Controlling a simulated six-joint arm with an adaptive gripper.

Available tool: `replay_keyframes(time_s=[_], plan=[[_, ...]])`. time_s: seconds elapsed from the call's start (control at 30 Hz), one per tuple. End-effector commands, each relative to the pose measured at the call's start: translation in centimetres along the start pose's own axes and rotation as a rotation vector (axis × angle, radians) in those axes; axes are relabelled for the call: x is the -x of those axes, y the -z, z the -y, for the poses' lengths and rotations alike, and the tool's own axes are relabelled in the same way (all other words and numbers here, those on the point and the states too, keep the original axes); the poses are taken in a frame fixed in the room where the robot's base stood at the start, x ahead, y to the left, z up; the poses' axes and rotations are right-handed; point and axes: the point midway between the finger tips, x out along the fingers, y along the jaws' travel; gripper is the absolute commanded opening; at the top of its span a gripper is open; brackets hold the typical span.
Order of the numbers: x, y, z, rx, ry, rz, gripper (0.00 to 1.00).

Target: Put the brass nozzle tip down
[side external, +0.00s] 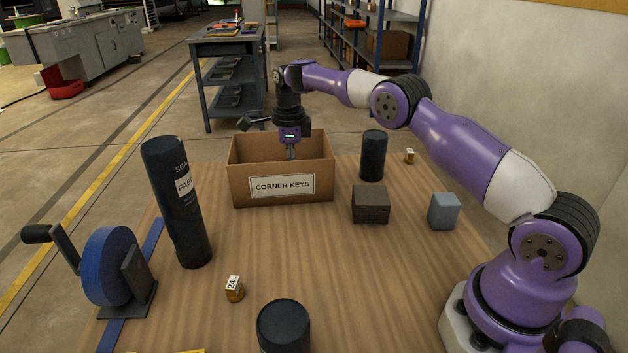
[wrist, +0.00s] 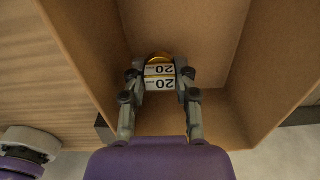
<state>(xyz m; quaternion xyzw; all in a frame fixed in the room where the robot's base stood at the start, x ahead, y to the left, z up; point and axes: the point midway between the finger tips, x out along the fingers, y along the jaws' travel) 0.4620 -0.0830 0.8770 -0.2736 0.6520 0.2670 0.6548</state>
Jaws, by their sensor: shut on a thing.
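My gripper (wrist: 160,80) is shut on a small brass nozzle tip (wrist: 159,57) with a white label reading "20". In the wrist view the tip sits between the two fingers, with the inside of a cardboard box (wrist: 215,25) around and below it. In the side view my gripper (side external: 291,152) reaches down into the open box (side external: 240,187), which is labelled "CORNER KEYS". The box's front wall hides the fingertips and the held tip there. I cannot tell whether the tip touches the box floor.
Another labelled brass piece (side external: 234,289) marked "24" stands on the table, and a similar one (side external: 409,157) is at the back right. Dark cylinders (side external: 373,156), a brown block (side external: 370,205), a blue-grey block (side external: 444,211) and a blue strap reel (side external: 108,266) surround clear middle table.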

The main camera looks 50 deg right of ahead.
Motion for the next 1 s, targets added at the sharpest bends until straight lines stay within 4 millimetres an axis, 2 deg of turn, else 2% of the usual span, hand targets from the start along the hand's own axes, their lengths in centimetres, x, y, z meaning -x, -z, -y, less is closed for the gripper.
replay_keyframes(time_s=[0.2, 0.63, 0.67, 0.7, 1.0], plan=[[-3.3, 0.1, -0.1, 0.0, -0.003, -0.001, 0.0], [-4.1, 0.0, -0.1, 0.001, -0.001, 0.0, 0.0], [-4.1, 0.0, -0.1, 0.001, -0.001, 0.0, 0.43], [-4.1, 0.0, -0.1, 0.001, -0.001, 0.0, 0.45], [-4.0, 0.0, -0.1, 0.001, -0.001, 0.0, 0.45]])
